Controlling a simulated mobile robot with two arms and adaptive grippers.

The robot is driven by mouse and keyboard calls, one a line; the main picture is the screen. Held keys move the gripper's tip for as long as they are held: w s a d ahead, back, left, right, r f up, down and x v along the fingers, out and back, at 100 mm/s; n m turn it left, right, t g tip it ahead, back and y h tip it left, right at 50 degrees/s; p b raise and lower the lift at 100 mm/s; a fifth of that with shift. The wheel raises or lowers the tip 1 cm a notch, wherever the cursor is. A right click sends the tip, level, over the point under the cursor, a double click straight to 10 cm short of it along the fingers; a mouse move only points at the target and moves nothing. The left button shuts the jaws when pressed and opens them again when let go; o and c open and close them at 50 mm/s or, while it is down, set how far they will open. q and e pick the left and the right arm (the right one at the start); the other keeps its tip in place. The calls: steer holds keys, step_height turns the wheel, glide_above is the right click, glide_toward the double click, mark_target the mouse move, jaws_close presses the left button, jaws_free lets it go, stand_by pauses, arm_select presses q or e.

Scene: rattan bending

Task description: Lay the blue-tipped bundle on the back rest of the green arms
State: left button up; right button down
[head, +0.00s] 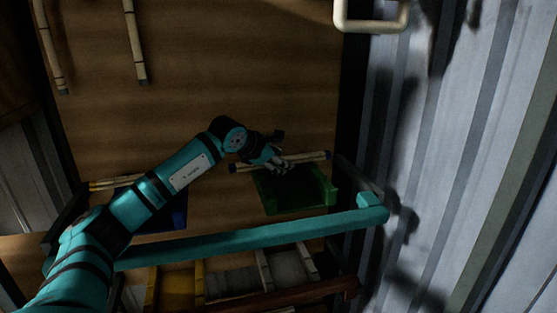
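A pale bamboo-like bundle (308,157) with dark, bluish tips lies crosswise along the far edge of the green piece (290,198). Both its ends stick out past my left gripper. The green piece has a raised green arm at its right side. My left gripper (276,163) is at the middle of the bundle and covers part of it. The fingers are small and in shadow, so I cannot tell whether they are shut on the bundle, or whether it touches the green piece. My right gripper is not in view.
A blue piece (172,218) with a pale bundle (105,184) is at left, partly behind my arm. Two bundles (136,45) (50,45) lie at the upper left. Yellow (180,285) and grey (235,281) pieces are at the bottom. The brown table's upper middle is clear.

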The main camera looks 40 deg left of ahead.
arm_select(q)
steer(key=shift+o, duration=0.5)
steer(key=shift+w+d, duration=0.1)
steer(key=shift+d, duration=0.15)
steer(key=shift+s+a+r, duration=0.25)
steer(key=shift+s+a, duration=0.05)
steer(key=shift+s, duration=0.1)
steer(key=b+v, duration=0.1)
steer(key=v, duration=1)
steer(key=shift+d+b, duration=0.15)
steer(key=shift+b, duration=0.15)
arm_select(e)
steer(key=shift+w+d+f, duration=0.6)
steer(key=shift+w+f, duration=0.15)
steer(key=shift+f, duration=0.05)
arm_select(q)
steer(key=shift+s+r, duration=0.1)
